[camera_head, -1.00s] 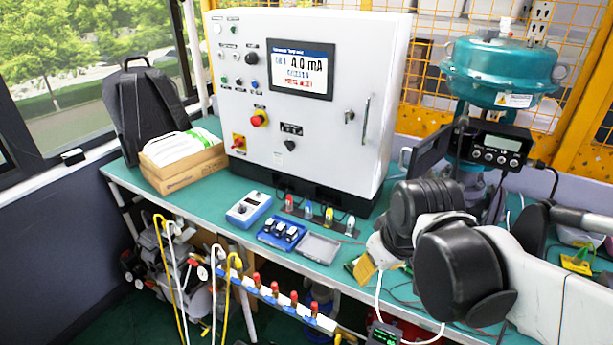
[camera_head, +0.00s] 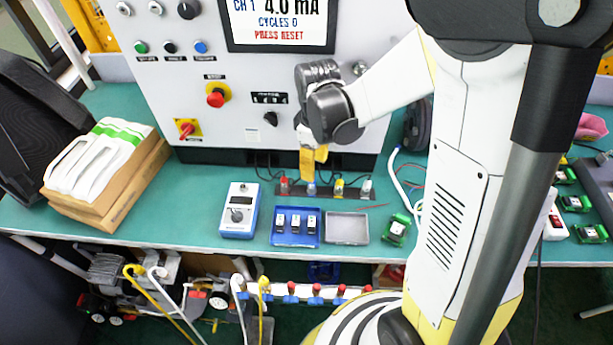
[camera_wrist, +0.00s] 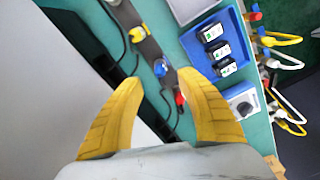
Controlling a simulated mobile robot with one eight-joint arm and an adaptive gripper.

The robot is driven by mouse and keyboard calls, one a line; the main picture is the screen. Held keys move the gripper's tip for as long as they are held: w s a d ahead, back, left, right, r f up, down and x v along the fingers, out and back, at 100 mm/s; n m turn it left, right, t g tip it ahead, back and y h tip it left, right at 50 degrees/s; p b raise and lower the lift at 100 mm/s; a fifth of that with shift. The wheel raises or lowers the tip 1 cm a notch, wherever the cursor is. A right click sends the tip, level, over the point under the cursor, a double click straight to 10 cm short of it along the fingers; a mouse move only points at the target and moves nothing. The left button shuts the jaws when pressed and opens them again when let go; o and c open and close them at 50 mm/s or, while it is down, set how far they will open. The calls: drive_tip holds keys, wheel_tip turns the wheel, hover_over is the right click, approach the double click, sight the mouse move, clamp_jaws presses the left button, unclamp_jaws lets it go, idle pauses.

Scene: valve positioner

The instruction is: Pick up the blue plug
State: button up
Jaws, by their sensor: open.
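The blue plug (camera_head: 311,188) stands in a dark strip on the green bench in front of the control cabinet, between the red plug (camera_head: 284,185) and the yellow plug (camera_head: 339,187). In the wrist view the blue plug (camera_wrist: 160,68) lies beyond my fingertips, near the middle of the gap between them. My gripper (camera_head: 313,165) is just above the blue plug in the head view, its yellow fingers pointing down. The wrist view shows my gripper (camera_wrist: 160,80) open and empty, with the red plug (camera_wrist: 180,98) close to the right finger.
The white cabinet (camera_head: 240,125) rises close behind the strip. A grey-white plug (camera_head: 366,188) ends the row at right. In front lie a blue tray (camera_head: 274,240), a grey tray (camera_head: 347,241) and a blue-white meter (camera_head: 240,208). Cables run behind the plugs.

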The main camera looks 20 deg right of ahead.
wheel_tip(320, 180, down, 2)
drive_tip(key=shift+f, duration=0.1)
drive_tip(key=f+b, duration=0.2)
drive_tip(key=f, duration=0.1)
drive_tip(key=f+b, duration=0.1)
drive_tip(key=f, duration=0.1)
drive_tip(key=shift+w+a+f, duration=0.15)
drive_tip(key=shift+w+a, duration=0.2)
drive_tip(key=shift+w, duration=0.05)
clamp_jaws()
